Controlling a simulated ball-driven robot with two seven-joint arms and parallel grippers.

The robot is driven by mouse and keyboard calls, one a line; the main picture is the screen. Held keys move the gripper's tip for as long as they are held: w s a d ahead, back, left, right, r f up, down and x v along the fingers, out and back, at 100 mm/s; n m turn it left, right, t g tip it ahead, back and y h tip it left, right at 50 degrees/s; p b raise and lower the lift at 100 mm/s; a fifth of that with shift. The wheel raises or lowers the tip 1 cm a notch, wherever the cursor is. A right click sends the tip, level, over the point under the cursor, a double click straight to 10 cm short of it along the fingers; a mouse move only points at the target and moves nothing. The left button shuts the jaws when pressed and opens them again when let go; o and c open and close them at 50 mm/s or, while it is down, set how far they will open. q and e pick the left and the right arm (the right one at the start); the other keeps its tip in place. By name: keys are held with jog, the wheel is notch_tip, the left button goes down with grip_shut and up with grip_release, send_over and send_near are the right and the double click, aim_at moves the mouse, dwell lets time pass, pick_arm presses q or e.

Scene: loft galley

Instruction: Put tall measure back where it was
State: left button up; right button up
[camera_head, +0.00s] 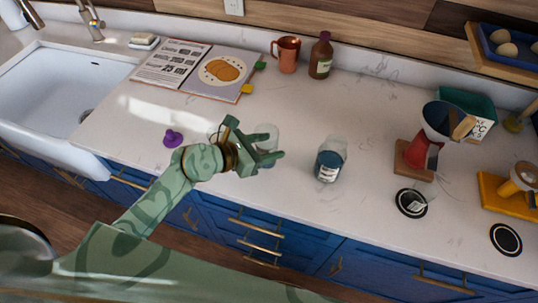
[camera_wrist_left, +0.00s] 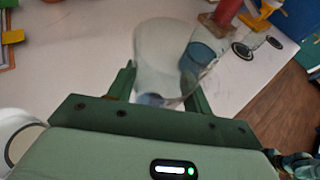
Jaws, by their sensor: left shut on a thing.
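The tall measure looks like a clear, see-through vessel (camera_head: 266,133). My left gripper (camera_head: 263,143) is shut on it over the front part of the counter. In the left wrist view the clear measure (camera_wrist_left: 160,55) stands up between the fingers of my left gripper (camera_wrist_left: 165,98), with its wide rim toward the top. Its base is partly hidden, and I cannot tell whether it touches the counter. Two dark round pads lie at the right: one (camera_head: 402,207) bears a small clear vessel (camera_head: 417,203), the other (camera_head: 506,239) is bare. My right gripper is not in view.
A labelled glass jar with dark blue contents (camera_head: 330,160) stands just right of the measure. A purple object (camera_head: 173,138) lies to the left. An open book (camera_head: 185,70), orange mug (camera_head: 287,54) and brown bottle (camera_head: 321,56) are behind. A red-based dripper stand (camera_head: 418,158) is at the right.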

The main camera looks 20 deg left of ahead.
aim_at(268, 152)
pick_arm(q)
jog(key=shift+w+f, duration=0.35)
jog(key=shift+f, duration=0.05)
jog(key=f, duration=0.1)
jog(key=f+b, duration=0.1)
jog(key=f, duration=0.1)
jog(key=shift+w+f+b, duration=0.3)
jog(key=shift+f, duration=0.05)
jog(key=o, duration=1.1)
jog(key=shift+o, duration=0.2)
jog(key=shift+r, duration=0.15)
jog(key=p+v, duration=0.1)
jog(key=v, duration=1.1)
